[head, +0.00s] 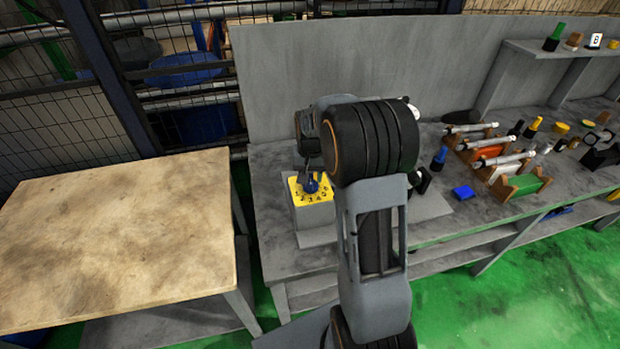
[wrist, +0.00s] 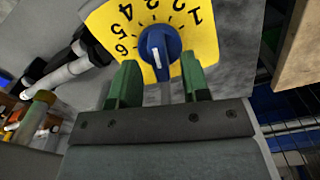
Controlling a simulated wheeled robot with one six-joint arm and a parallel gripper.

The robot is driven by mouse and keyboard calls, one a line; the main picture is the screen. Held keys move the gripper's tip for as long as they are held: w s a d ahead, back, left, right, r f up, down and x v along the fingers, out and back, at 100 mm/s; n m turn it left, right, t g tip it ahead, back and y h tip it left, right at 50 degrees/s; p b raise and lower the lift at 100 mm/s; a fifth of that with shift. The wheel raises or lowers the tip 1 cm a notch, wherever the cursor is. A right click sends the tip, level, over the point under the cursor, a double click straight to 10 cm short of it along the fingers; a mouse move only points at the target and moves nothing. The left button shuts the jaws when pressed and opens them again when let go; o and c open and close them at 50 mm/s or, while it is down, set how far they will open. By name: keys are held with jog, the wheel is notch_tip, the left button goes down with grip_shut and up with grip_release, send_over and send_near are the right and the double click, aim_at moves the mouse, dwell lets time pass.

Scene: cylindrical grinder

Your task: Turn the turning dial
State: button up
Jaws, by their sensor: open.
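The turning dial is a blue knob (head: 311,185) on a yellow plate (head: 318,197) with numbers, on a grey box on the workbench. In the wrist view the blue knob (wrist: 159,47) shows close up, its pointer ridge lying along the line toward my gripper. The yellow plate (wrist: 205,18) carries the numbers 1 to 6 around it. My gripper (wrist: 155,72) is open, with one green finger on each side of the knob's lower part. Whether the fingers touch the knob I cannot tell. In the head view my arm hides the fingertips.
The grey workbench (head: 275,246) carries several tools and holders (head: 500,158) at the right. A wooden table (head: 115,240) stands at the left. A grey back panel (head: 330,62) rises behind the bench. Green floor lies in front.

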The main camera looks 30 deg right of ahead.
jog(key=shift+f, duration=0.85)
jog(key=shift+c, duration=0.2)
